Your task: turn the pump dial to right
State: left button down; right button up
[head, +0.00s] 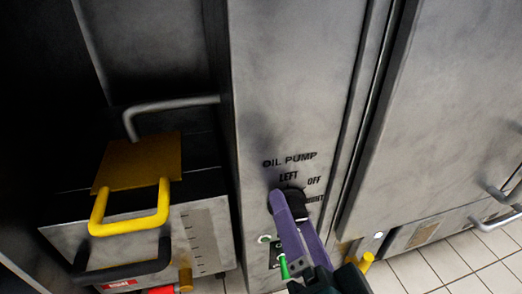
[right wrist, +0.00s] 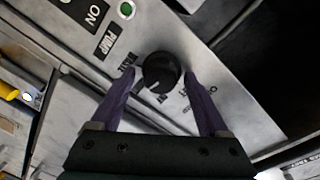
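The pump dial (head: 290,203) is a round black knob on the steel panel, under the words OIL PUMP in the head view. LEFT is printed above it, OFF to its upper right and RIGHT to its lower right. The dial also shows in the right wrist view (right wrist: 160,68), with a small light mark near its lower edge; which label this points to is unclear. My right gripper (right wrist: 159,74) has purple fingers on either side of the dial, open, with gaps visible. In the head view the right gripper (head: 290,209) partly covers the dial. My left gripper is out of view.
A small round green light (right wrist: 127,10) sits beside the PUMP ON labels. Left of the panel is a box with a yellow handle (head: 130,223). A steel door (head: 450,100) is on the right, above the tiled floor (head: 440,268).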

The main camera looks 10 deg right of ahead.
jog(key=shift+s, duration=0.1)
jog(key=shift+s+r, duration=0.1)
jog(key=shift+s, duration=0.15)
jog(key=s+p, duration=0.3)
jog(key=s, duration=0.6)
jog(key=shift+s+r, duration=0.15)
jog(key=shift+r, duration=0.1)
jog(key=shift+a, duration=0.1)
